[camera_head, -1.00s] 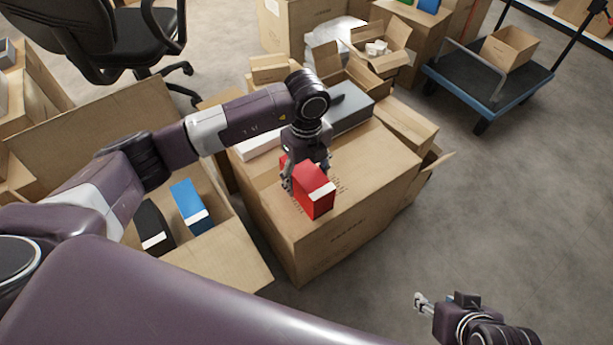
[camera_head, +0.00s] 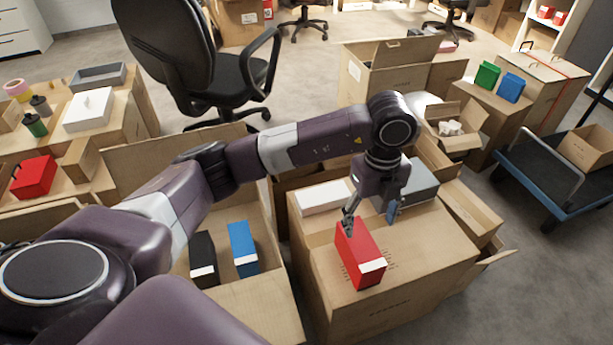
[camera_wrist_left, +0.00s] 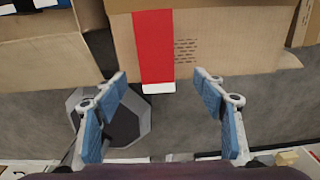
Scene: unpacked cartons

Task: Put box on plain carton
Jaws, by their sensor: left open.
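A red box (camera_head: 358,252) with a white end label stands on top of a large brown carton (camera_head: 430,262) with small print. In the left wrist view the red box (camera_wrist_left: 153,45) shows beyond the fingertips, on the carton top. My left gripper (camera_head: 372,213) is open and empty. It hangs over the carton just behind the red box, with one finger close to the box's far end; I cannot tell if they touch. My right gripper is out of view.
A white box (camera_head: 323,198) and a grey box (camera_head: 420,182) lie at the carton's back. An open carton at left holds a black box (camera_head: 203,258) and a blue box (camera_head: 242,248). A cart (camera_head: 560,175) stands at right. Grey floor is free at the lower right.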

